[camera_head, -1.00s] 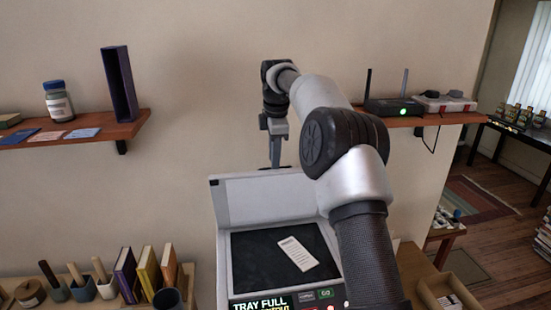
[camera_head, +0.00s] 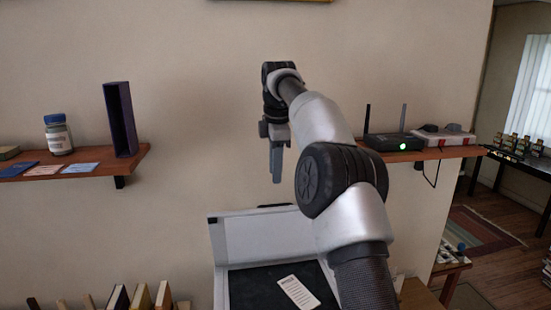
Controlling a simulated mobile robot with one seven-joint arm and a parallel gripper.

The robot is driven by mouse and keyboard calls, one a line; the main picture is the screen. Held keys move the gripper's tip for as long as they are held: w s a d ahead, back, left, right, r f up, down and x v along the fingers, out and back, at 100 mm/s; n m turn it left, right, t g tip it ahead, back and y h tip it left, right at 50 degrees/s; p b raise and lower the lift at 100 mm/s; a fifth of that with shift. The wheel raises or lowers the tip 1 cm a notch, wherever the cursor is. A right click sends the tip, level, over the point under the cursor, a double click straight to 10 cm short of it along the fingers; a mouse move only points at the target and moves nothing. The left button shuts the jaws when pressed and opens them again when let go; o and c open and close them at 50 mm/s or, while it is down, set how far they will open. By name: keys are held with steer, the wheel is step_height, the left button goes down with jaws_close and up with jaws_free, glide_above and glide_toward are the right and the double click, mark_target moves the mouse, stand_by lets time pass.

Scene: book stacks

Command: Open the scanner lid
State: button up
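The scanner (camera_head: 220,290) stands at the bottom centre. Its pale grey lid (camera_head: 262,240) is raised and leans back toward the wall. The dark glass bed (camera_head: 255,287) is uncovered, with a white printed slip (camera_head: 298,292) lying on it. My gripper (camera_head: 277,180) hangs above the lid's top edge, pointing down, and appears apart from it. Its fingers are seen edge-on, so I cannot tell whether they are open. My forearm covers the right part of the lid and bed. The scanner's front panel is out of frame.
A left wall shelf (camera_head: 135,160) holds a blue-capped jar (camera_head: 57,135), a dark upright box file (camera_head: 119,120) and flat cards. A right shelf (camera_head: 440,153) holds a router (camera_head: 393,142). Several books (camera_head: 140,297) stand at bottom left.

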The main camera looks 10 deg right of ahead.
steer(key=shift+s+r, duration=0.15)
steer(key=shift+r, duration=0.75)
steer(key=shift+s+r, duration=0.1)
steer(key=shift+r, duration=0.75)
